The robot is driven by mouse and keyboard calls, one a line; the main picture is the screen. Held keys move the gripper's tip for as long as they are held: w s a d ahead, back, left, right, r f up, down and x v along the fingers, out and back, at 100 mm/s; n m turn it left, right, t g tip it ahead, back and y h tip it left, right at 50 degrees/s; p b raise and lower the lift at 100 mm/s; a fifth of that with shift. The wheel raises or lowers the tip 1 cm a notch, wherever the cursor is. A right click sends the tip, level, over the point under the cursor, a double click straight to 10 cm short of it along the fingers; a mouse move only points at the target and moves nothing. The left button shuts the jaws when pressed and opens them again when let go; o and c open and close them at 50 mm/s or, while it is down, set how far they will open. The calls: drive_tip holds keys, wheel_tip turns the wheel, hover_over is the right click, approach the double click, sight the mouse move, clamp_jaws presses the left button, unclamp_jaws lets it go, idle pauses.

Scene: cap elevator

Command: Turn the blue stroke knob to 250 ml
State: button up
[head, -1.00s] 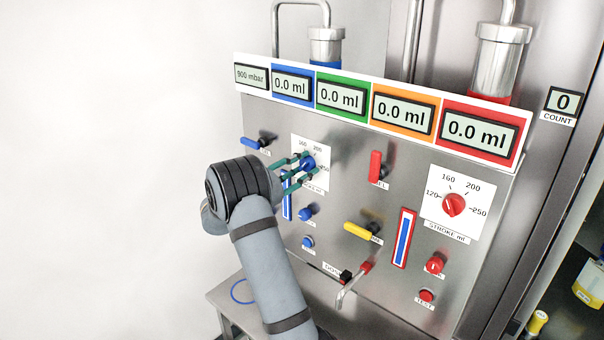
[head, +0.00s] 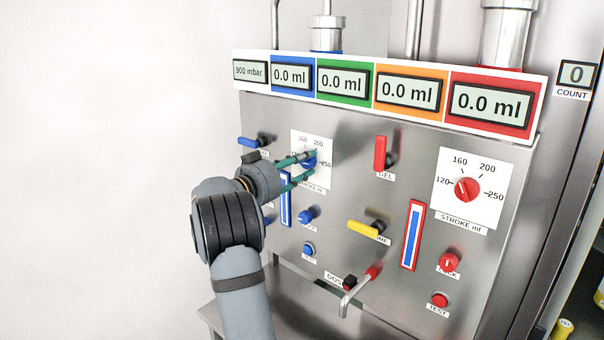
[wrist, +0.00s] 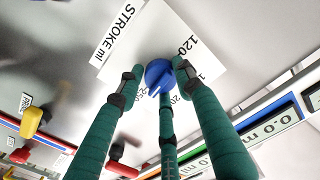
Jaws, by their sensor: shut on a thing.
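The blue stroke knob (head: 309,161) sits on a white dial plate (head: 323,143) at the left of the steel panel. In the head view the fingers partly hide the knob. The wrist view shows the blue knob (wrist: 158,74) with a white pointer line toward the lower left, near the partly hidden 250 label; I cannot tell whether it is exactly on the mark. My gripper (head: 311,166) has green fingers closed around the knob. In the wrist view my gripper (wrist: 158,76) has fingertips on both sides of the knob and a third finger below it.
A blue lever (head: 258,141) is just left of the dial. A blue-striped gauge (head: 286,199) and a blue knob (head: 307,215) lie below. A red stroke knob (head: 467,189) on its own dial is far right. Displays run along the panel top.

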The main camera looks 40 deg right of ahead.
drive_tip(key=shift+f+m+b, duration=0.35)
drive_tip(key=shift+m+b, duration=0.05)
drive_tip(key=shift+m, duration=0.2)
drive_tip(key=o, duration=1.1)
drive_tip(key=shift+w+r, duration=0.1)
drive_tip(key=shift+o, duration=0.2)
drive_tip(key=shift+r, duration=0.1)
drive_tip(key=shift+a, duration=0.1)
drive_tip(key=s+a, duration=0.2)
drive_tip(key=a, duration=0.9)
drive_tip(key=shift+s+a, duration=0.15)
drive_tip(key=shift+a, duration=0.2)
